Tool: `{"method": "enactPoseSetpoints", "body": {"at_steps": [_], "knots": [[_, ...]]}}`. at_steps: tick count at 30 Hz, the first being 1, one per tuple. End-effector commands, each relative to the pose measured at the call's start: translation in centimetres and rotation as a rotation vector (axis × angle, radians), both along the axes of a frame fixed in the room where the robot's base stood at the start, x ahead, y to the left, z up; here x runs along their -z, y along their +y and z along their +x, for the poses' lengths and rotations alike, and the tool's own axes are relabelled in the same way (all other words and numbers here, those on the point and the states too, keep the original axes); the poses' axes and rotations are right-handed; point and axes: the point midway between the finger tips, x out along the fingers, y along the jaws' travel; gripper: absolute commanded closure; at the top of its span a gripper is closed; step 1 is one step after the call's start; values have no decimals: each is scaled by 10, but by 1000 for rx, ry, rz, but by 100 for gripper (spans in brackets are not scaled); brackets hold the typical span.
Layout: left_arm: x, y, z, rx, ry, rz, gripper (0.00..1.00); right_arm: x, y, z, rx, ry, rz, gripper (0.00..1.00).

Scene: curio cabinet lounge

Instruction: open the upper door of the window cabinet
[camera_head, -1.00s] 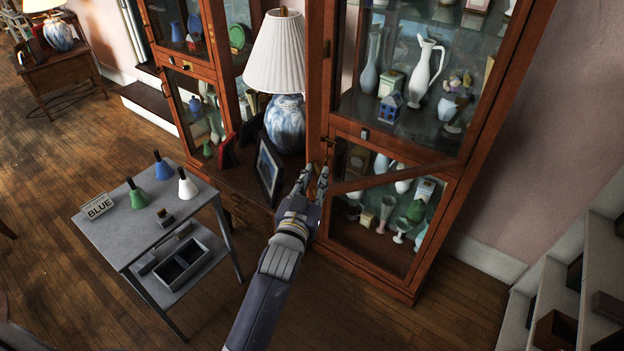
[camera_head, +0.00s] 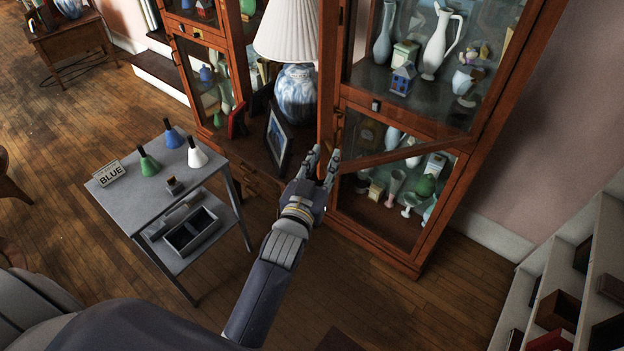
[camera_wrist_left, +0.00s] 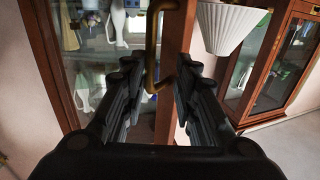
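The window cabinet (camera_head: 410,262) is the tall wooden glass-fronted case right of centre in the head view. Its upper door (camera_head: 331,75) stands partly open; its slanting bottom rail (camera_head: 395,155) crosses in front of the closed-looking lower door (camera_head: 375,220). My left gripper (camera_head: 324,163) is at the free left edge of the upper door. In the left wrist view its fingers (camera_wrist_left: 155,88) are apart, with the brass handle (camera_wrist_left: 152,45) between them near the tips. I cannot tell whether they touch it. My right gripper is out of view.
A grey side table (camera_head: 125,200) with coloured bells and a BLUE sign stands left. A lamp (camera_head: 296,95) and picture frame (camera_head: 279,140) are close left of my left gripper. White shelves (camera_head: 575,260) stand at lower right. Wooden floor is clear before the cabinet.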

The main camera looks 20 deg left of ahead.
Motion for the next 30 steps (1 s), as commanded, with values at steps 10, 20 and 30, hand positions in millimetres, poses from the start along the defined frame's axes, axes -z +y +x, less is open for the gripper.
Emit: {"method": "enactPoseSetpoints", "body": {"at_steps": [10, 20, 30], "knots": [[0, 2, -63, -4, 2, -1, 72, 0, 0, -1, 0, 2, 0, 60], [-1, 2, -81, -3, 0, 0, 72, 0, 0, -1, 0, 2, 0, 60], [11, -1, -80, 3, 19, 1, 100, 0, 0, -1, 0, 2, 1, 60]]}}
